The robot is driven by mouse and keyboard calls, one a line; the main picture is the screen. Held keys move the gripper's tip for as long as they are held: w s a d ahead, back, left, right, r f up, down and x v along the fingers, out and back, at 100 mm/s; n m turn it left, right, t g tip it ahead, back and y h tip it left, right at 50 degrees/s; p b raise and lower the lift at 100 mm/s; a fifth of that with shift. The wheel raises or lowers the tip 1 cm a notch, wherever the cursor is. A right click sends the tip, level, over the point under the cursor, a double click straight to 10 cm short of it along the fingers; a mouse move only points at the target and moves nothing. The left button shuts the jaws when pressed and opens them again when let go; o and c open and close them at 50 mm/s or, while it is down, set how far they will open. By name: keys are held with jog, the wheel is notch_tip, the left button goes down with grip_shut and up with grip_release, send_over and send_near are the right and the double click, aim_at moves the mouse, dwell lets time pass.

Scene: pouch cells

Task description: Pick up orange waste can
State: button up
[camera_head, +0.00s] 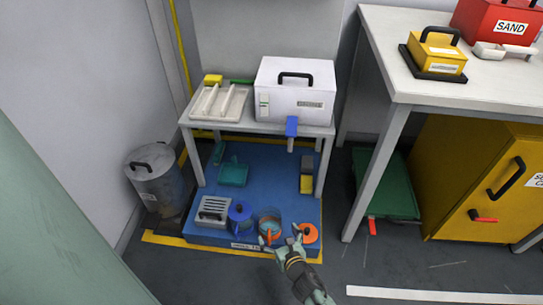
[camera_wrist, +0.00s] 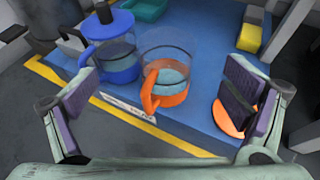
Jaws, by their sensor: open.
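The orange waste can (camera_head: 270,218) is a clear container with an orange base and an orange handle. It stands upright on the blue mat (camera_head: 262,165) near its front edge. In the wrist view the can (camera_wrist: 172,92) sits between and beyond my finger pads, its orange handle facing me to the left. An orange round lid (camera_head: 310,232) lies flat to the right of the can; my right finger partly covers it in the wrist view (camera_wrist: 224,121). My gripper (camera_head: 283,240) is open and empty, just in front of the can, with no visible contact.
A similar blue can (camera_head: 240,216) stands close on the left, with a grey slotted box (camera_head: 212,209) beyond it. A small table (camera_head: 200,120) with a white box (camera_head: 295,100) stands over the mat's back. Dark floor lies in front.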

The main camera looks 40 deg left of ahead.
aim_at(266, 211)
jog(key=x, duration=0.5)
jog(key=shift+w+d+f+b, duration=0.15)
jog(key=shift+d+f+b, duration=0.15)
jog(key=shift+f, duration=0.1)
jog(key=shift+b+x, duration=0.45)
jog(key=shift+x, duration=2.7)
jog(key=shift+w+d, duration=0.1)
jog(key=shift+c, duration=0.5)
jog(key=c, duration=1.9)
jog(key=shift+r, duration=0.1)
jog(key=shift+c, duration=0.2)
